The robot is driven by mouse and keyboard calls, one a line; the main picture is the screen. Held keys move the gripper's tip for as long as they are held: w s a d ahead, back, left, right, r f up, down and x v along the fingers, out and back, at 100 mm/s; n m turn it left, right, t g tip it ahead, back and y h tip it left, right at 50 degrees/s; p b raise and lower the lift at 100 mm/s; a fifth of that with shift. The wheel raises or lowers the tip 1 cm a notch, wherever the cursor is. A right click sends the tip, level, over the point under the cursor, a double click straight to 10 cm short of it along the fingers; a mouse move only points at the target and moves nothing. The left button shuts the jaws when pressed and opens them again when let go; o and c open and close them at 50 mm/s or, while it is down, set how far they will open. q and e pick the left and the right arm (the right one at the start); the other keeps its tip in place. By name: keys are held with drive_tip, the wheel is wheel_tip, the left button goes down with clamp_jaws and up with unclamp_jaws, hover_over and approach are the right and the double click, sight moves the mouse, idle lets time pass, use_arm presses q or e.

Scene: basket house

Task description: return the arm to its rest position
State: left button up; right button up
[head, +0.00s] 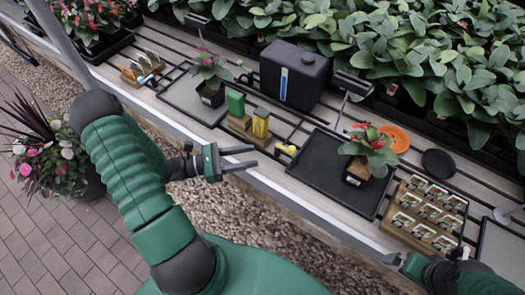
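My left arm (130,185) is green with dark joints and comes in from the left, bent over the gravel strip. Its gripper (256,156) is in front of the bench edge, with two dark fingers apart and nothing between them. It is clear of the things on the bench. My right gripper (392,259) shows only in part at the lower right, near the bench's front edge below the wooden block of cards. Its fingers are too small and dark to tell their state.
The slatted bench (300,187) holds a black canister (293,77), a potted plant on a black tray (330,180), another potted plant (210,75), green and yellow packets, an orange saucer (394,138) and a wooden card block (424,215). A flower planter (55,160) stands left on paving.

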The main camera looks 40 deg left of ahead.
use_arm(q)
drive_tip(key=shift+w+a+f, duration=0.1)
drive_tip(key=shift+w+a, duration=0.05)
drive_tip(key=shift+w, duration=0.15)
drive_tip(key=s+d+r+m+g+y+p, duration=0.25)
drive_tip(key=s+d+m+g+p, duration=0.45)
drive_tip(key=d+m+g, duration=0.6)
drive_tip(key=w+r+m+t+y+p, duration=0.2)
drive_tip(key=r+m+y, duration=0.7)
drive_tip(key=m, duration=0.5)
drive_tip(key=shift+w+m+p, duration=0.4)
drive_tip(key=shift+w+p, duration=0.25)
drive_tip(key=shift+w, duration=0.6)
use_arm(e)
drive_tip(key=w+v, duration=0.2)
drive_tip(key=v, duration=0.8)
drive_tip(key=shift+w+r, duration=0.25)
drive_tip(key=shift+w, duration=0.05)
